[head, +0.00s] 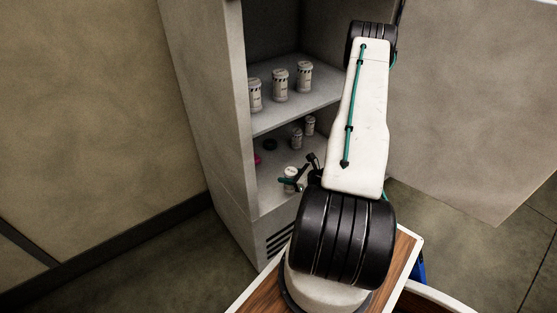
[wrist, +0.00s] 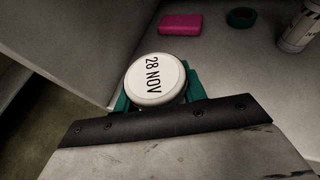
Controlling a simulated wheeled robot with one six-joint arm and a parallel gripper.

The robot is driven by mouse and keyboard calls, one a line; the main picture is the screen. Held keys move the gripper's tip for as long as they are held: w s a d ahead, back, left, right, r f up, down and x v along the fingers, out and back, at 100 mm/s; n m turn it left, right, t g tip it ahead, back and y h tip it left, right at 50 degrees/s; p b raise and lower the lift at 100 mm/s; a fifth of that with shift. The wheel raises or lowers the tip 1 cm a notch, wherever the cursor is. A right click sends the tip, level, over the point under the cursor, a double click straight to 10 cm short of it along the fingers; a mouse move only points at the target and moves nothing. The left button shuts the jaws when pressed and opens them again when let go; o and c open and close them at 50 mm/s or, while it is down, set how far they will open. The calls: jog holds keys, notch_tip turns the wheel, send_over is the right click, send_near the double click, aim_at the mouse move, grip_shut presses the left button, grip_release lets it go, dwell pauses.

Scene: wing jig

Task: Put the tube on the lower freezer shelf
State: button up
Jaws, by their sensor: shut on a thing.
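The tube is a small white canister with a white cap (wrist: 155,80) marked "28 NOV" in the wrist view. My gripper (wrist: 158,98) is shut on it, with green finger pads at its sides. In the head view the held tube (head: 291,174) is upright at the front of the lower freezer shelf (head: 270,197), inside the open cabinet. I cannot tell whether its base touches the shelf. My gripper (head: 291,182) is partly hidden by my arm there.
The lower shelf also holds a pink block (wrist: 181,25), a dark green ring (wrist: 241,17) and white canisters (head: 296,138) farther back. The upper shelf (head: 290,112) carries three canisters (head: 280,85). The cabinet's side wall (wrist: 90,45) stands close left of the tube. The open door (head: 460,100) is at right.

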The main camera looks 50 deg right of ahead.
jog(key=shift+w+d+f, duration=0.8)
jog(key=shift+w+d, duration=0.35)
jog(key=shift+w, duration=0.7)
jog(key=shift+w+d+f, duration=0.8)
jog(key=shift+w+d, duration=0.35)
jog(key=shift+w, duration=0.7)
jog(key=shift+w+d+f, duration=0.8)
jog(key=shift+w+d, duration=0.35)
jog(key=shift+w, duration=0.7)
jog(key=o, duration=1.1)
jog(key=shift+f, duration=0.1)
jog(key=shift+c, duration=0.2)
jog(key=shift+s, duration=0.1)
jog(key=v, duration=1.2)
